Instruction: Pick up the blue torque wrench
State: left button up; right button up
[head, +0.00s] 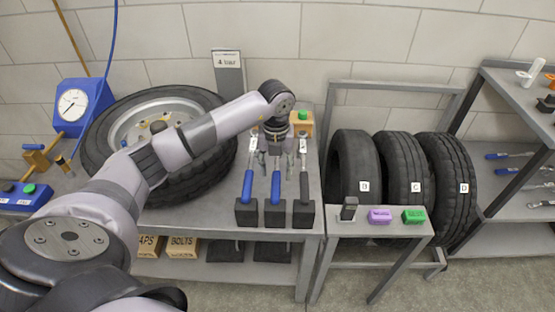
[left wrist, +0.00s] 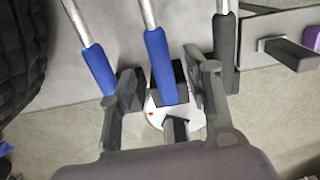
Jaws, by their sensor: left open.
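Several torque wrenches stand in dark holders at the right end of the bench. The left one has a blue handle (head: 248,186), also in the left wrist view (left wrist: 98,70). The middle one has a blue handle (head: 276,187), also in the left wrist view (left wrist: 158,62). The right one has a black handle (head: 304,187). My left gripper (head: 275,150) is open above the wrenches. In the left wrist view the middle blue handle appears between its fingers (left wrist: 167,82); I cannot tell how far below them it is. My right gripper is out of view.
A wheel with a tyre (head: 98,150) lies behind my arm on the bench (head: 215,219). Tyres (head: 405,165) stand in a rack to the right. A small stand (head: 345,229) holds purple and green blocks. A shelf (head: 503,222) at far right holds more blue-handled tools.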

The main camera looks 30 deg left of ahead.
aim_at(276, 179)
pick_arm(q)
notch_tip(276, 179, down, 5)
jog(key=shift+p, duration=0.55)
jog(key=shift+s, duration=0.1)
jog(key=shift+c, duration=0.4)
grip_shut()
jog(key=shift+r, duration=0.1)
